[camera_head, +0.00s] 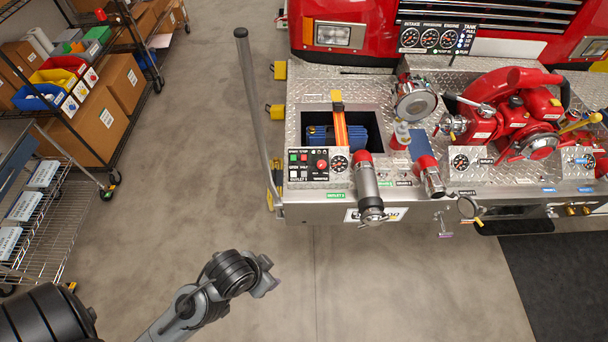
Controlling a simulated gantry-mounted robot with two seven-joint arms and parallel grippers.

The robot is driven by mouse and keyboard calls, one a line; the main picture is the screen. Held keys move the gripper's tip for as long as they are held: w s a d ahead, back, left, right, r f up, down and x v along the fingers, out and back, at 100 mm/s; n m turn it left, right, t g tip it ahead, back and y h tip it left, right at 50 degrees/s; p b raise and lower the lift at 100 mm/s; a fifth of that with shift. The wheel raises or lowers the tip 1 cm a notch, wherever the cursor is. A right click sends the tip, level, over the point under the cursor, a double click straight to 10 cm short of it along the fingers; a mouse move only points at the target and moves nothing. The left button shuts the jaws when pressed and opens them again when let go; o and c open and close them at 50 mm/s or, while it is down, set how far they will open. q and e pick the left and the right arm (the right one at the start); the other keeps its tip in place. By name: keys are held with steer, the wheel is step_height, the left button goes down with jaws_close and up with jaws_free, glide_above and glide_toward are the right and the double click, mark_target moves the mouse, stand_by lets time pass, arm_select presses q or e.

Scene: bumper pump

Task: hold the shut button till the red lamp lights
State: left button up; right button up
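A small black control panel (317,165) sits on the truck's front bumper, left of a nozzle. It carries small green and red buttons or lamps, a larger round red control (322,165) and a dial gauge (340,163). Its lettering is too small to read surely, so I cannot tell which control is the shut button or whether a red lamp is lit. My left gripper (268,275) is above the floor, below and left of the panel and apart from it. Its fingers are too small and turned to tell open from shut. My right gripper is not in view.
A red-tipped metal nozzle (367,190) juts forward just right of the panel. A grey upright pole (258,110) stands at the bumper's left end. Red pump parts (520,115) fill the right side. Shelves with bins (62,80) stand far left. The floor between is clear.

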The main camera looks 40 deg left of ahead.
arm_select(q)
jaws_close()
stand_by(0.3)
stand_by(1.5)
